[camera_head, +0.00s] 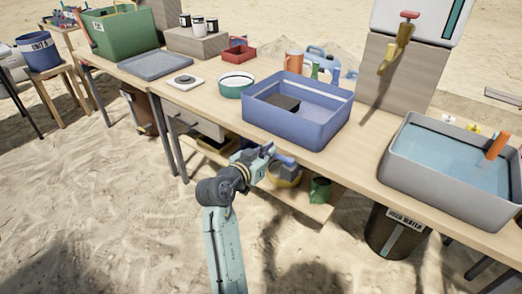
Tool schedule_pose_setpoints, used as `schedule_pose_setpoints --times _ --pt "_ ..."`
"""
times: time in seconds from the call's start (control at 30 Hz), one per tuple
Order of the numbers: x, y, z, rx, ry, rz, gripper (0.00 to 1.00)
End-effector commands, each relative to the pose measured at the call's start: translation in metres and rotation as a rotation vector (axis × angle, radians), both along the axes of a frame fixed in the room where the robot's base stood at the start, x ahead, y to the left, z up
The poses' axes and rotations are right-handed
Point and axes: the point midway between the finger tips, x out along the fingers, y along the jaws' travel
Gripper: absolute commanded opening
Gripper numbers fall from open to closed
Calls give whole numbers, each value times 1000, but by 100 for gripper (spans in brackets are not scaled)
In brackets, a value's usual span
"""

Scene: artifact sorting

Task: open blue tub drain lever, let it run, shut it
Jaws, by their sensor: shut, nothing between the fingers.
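The blue tub (318,129) stands on the wooden table, with shallow water and a dark block (283,102) inside. My gripper (269,149) is shut and empty, just below the table's front edge under the tub. A small blue part (288,160) shows just right of my gripper, above a yellow container (285,178) on the lower shelf. It may be the drain lever; its position is unclear, and I cannot tell if my gripper touches it.
A grey basin of water (398,180) with an orange cylinder (497,144) stands at right, above a used-water bin (398,232). A green-rimmed bowl (236,87) is left of the tub. A green jug (319,190) sits on the lower shelf. Sand in front is clear.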

Motion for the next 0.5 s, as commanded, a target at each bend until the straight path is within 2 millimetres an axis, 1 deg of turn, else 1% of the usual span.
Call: schedule_pose_setpoints --times 0.1,0.2,0.5 --pt "6 -3 -9 -1 1 -1 0" --pt "8 -5 -13 -1 -1 0 0" --pt "8 -5 -14 -1 -1 0 0"
